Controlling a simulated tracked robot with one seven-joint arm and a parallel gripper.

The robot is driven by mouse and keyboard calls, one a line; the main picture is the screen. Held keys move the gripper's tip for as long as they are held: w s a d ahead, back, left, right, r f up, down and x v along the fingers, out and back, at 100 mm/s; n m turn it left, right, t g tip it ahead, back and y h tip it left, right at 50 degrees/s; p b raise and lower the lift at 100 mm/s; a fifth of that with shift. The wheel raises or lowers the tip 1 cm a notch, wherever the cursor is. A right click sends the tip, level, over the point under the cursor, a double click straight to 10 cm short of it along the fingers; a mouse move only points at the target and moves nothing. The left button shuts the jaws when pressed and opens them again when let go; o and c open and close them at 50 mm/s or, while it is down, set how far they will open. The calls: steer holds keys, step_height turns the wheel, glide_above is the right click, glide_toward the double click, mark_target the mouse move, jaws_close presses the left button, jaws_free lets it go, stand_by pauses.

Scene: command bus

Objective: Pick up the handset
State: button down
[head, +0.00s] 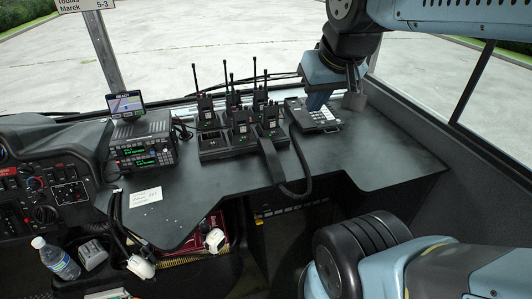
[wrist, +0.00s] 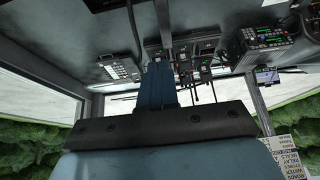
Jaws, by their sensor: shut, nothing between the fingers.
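A grey desk phone base with a keypad (head: 322,117) sits at the right of the dark desk; it also shows in the wrist view (wrist: 122,71). A long dark bar (head: 271,162), which looks like the handset, lies left of it near the desk's front edge, with a dark cord looping back toward the base. In the wrist view the bar (wrist: 163,14) is partly seen at the top. My gripper (head: 315,107) points down over the phone base, away from the bar. Its blue fingers (wrist: 158,67) are shut and empty. I cannot tell if they touch the base.
Several handheld radios with upright antennas stand in a charger (head: 226,151) left of the phone. A radio stack (head: 143,152) with a small screen is farther left. A white card (head: 146,196) lies on the desk. The desk's right side is clear; the windscreen is behind.

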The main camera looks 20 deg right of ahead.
steer(key=c, duration=1.6)
jaws_free()
steer(key=shift+w, duration=0.25)
steer(key=o, duration=1.1)
steer(key=w+f+g, duration=0.1)
steer(key=w+f, duration=0.1)
steer(key=w, duration=0.2)
steer(key=w+f+g, duration=0.1)
steer(key=w+f, duration=0.1)
steer(key=w, duration=0.2)
steer(key=w+f+h, duration=0.1)
steer(key=w+f, duration=0.1)
steer(key=w, duration=0.2)
steer(key=shift+a+f+g, duration=0.15)
steer(key=shift+a+g, duration=0.05)
steer(key=shift+g, duration=0.2)
steer(key=g, duration=0.3)
glide_above(271, 154)
step_height(271, 154, down, 13)
steer(key=shift+y, duration=0.5)
steer(key=shift+w+f, duration=0.1)
steer(key=shift+f, duration=7.45)
